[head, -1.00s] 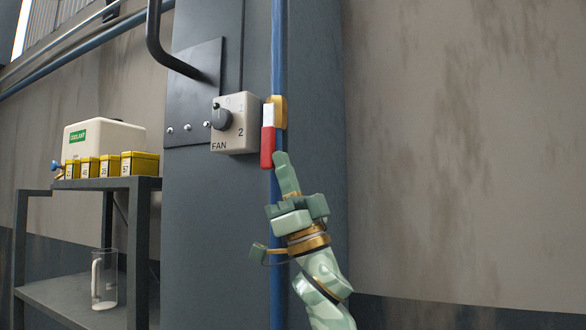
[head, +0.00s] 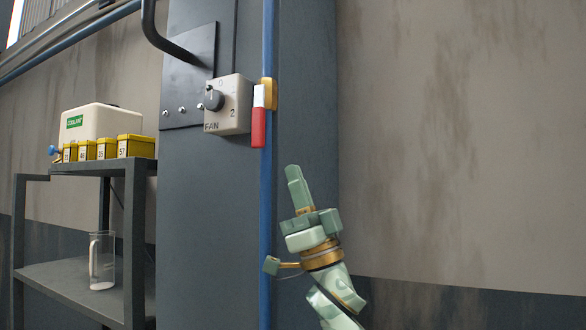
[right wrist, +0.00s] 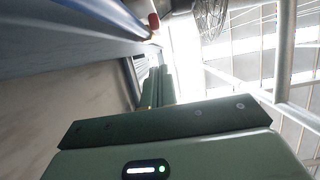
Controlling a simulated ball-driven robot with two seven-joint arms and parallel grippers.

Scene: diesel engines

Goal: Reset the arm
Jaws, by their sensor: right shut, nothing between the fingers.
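My right gripper (head: 293,175) is shut and empty. In the head view it points upward in front of the dark column, to the right of the blue pipe and below the red and white handle (head: 259,125). It is apart from the handle. In the right wrist view the gripper's fingers (right wrist: 158,82) lie close together, and the red end of the handle (right wrist: 154,20) shows beyond them near the top. My left gripper is in neither view.
A FAN switch box (head: 229,104) is on the dark column (head: 190,220), beside the blue pipe (head: 267,200). At left, a shelf (head: 134,240) holds a coolant container (head: 95,121), several yellow boxes (head: 136,146) and a clear jug (head: 102,262). The right wall is bare.

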